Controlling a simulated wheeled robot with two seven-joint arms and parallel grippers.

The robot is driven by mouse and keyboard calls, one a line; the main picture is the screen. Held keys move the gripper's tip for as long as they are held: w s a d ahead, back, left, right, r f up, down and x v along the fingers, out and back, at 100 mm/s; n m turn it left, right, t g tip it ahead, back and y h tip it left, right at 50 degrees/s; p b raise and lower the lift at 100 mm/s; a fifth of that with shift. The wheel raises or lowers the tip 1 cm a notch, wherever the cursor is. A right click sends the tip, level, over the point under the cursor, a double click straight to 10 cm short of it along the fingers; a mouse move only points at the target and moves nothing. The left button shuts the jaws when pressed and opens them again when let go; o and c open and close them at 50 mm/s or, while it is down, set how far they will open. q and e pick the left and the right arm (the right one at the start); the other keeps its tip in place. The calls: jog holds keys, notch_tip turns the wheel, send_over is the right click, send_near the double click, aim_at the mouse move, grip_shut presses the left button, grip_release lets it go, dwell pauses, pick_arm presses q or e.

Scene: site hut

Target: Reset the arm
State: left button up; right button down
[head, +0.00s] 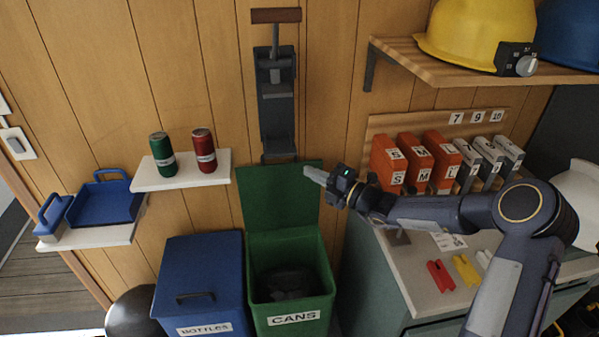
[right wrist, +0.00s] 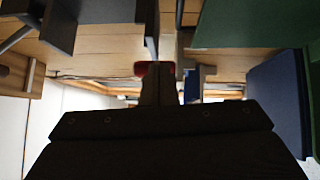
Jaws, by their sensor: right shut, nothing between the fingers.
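My right arm comes in from the right in the head view. Its gripper (head: 313,174) is shut and empty, in front of the wall beside the raised green lid. In the right wrist view the closed fingers (right wrist: 158,88) show at the centre, with nothing held between them. A dark wall-mounted can crusher (head: 276,95) with a brown handle bar (head: 276,15) at its top is up and to the left of the gripper, apart from it in the picture. My left gripper is not in the head view.
A green CANS bin (head: 289,318) stands open below the gripper, beside a closed blue BOTTLES bin (head: 200,270). A green can (head: 163,155) and a red can (head: 203,150) stand on a white shelf (head: 180,177). A grey cabinet (head: 376,275) and wooden shelf (head: 440,66) are at the right.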

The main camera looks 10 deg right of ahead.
jog(key=s+a+r+n+g+h, duration=0.1)
jog(key=s+a+r+n+g, duration=0.2)
jog(key=s+n, duration=0.75)
jog(key=s+r+n+g, duration=0.3)
jog(key=s+n+g, duration=0.2)
jog(key=s+n, duration=0.5)
jog(key=s+d+f+n+h, duration=0.3)
jog(key=s+d+n+h, duration=0.1)
jog(key=s+n, duration=0.6)
jog(key=s+d+f+n+h, duration=0.3)
jog(key=s+d+n+h, duration=0.1)
jog(key=s+n, duration=0.6)
jog(key=shift+d+f+n, duration=0.15)
jog(key=shift+d+n, duration=0.7)
jog(key=shift+n, duration=0.1)
